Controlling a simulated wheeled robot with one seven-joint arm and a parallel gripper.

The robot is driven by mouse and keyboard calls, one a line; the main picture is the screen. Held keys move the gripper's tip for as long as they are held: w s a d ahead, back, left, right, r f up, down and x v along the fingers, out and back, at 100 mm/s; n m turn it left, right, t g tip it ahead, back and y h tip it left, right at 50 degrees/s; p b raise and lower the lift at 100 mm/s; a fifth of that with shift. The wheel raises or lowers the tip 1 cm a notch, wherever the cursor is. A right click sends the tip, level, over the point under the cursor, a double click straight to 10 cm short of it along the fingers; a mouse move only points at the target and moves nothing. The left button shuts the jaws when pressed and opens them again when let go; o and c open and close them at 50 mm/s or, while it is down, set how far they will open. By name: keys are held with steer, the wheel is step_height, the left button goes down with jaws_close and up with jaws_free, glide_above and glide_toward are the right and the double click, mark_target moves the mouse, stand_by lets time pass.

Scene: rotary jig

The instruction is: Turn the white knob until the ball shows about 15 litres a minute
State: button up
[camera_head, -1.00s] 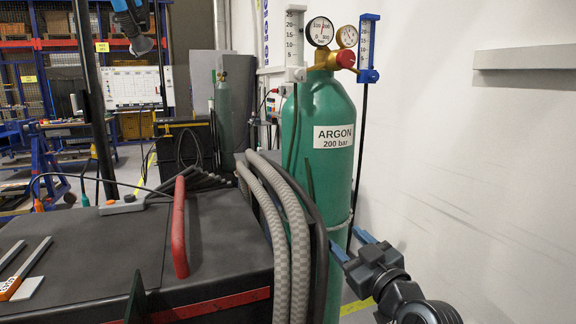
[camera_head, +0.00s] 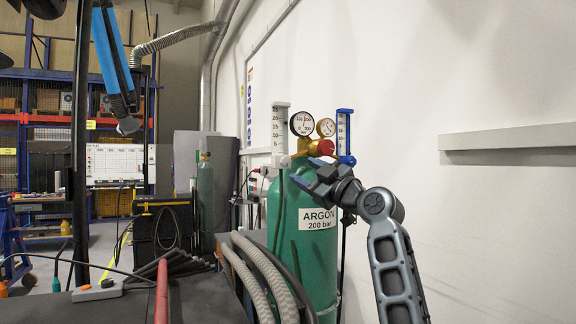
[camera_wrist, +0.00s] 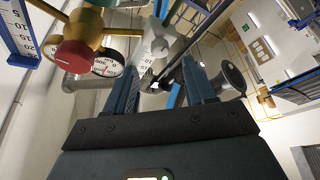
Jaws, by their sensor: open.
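The white flowmeter (camera_head: 280,125) with its printed scale stands at the left of the gauges on the green argon cylinder (camera_head: 290,245). The white knob (camera_head: 283,161) is small at its base; in the wrist view the white knob (camera_wrist: 159,46) lies beyond and between my fingers. I cannot make out the ball or its reading. My gripper (camera_head: 306,175) is open and empty in front of the cylinder's top, right of and below the white knob. In the wrist view my gripper (camera_wrist: 163,80) shows two spread blue fingers, apart from the knob.
A red knob (camera_head: 325,147) on the brass regulator, two round gauges (camera_head: 302,123) and a blue flowmeter (camera_head: 345,135) stand close to my gripper. Grey hoses (camera_head: 262,275) run at the lower left. A wall ledge (camera_head: 505,142) is at the right.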

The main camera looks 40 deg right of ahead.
mark_target(288, 163)
steer(key=p+x, duration=0.1)
steer(key=x, duration=0.5)
steer(key=shift+w+p, duration=0.15)
steer(key=shift+p, duration=0.25)
steer(key=shift+c, duration=0.4)
jaws_close()
